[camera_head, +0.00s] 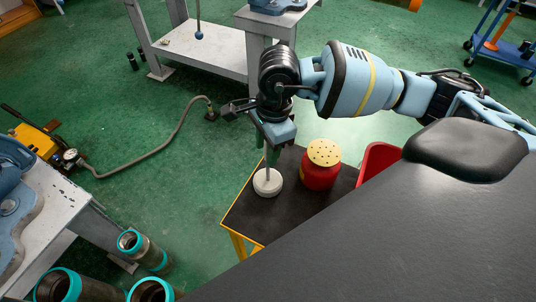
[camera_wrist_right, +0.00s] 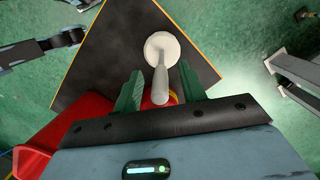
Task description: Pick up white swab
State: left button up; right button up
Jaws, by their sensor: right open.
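The white swab (camera_head: 267,182) stands upright on the small black-topped table (camera_head: 243,212), its round white head down and its thin grey handle up. It also shows in the right wrist view (camera_wrist_right: 161,47), its handle running toward me between my fingers. My right gripper (camera_head: 270,148) points down above the swab. Its two green fingers (camera_wrist_right: 160,88) are apart, one on each side of the handle, and I cannot tell if either touches it. My left gripper does not show in the head view.
A red can (camera_head: 321,172) with a yellow perforated top stands right of the swab. A red bin (camera_head: 378,160) is beside the table. Teal-ended pipes (camera_head: 142,250) stand at lower left. A hose (camera_head: 150,153) lies on the open green floor.

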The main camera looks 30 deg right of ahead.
jog(key=shift+c, duration=0.4)
grip_shut()
